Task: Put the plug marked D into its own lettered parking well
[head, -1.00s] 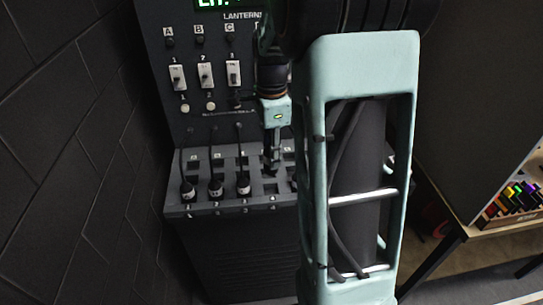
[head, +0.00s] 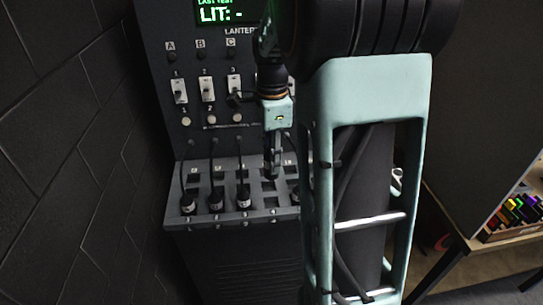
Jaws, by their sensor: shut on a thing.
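My gripper (head: 273,172) points down over the sloped shelf of the black panel. It is shut on a dark plug, mostly hidden between the fingers; its letter cannot be read. Three black plugs with white bands stand on the shelf's front left: a left plug (head: 188,205), a middle plug (head: 215,202) and a third plug (head: 243,199). Their cords run up to the panel, and their letters are too small to read. Dark square parking wells (head: 268,187) lie below and around my gripper. Small letter labels are on the shelf, but I cannot read them surely.
My arm hides the panel's right side. A table with coloured blocks (head: 513,214) stands at right.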

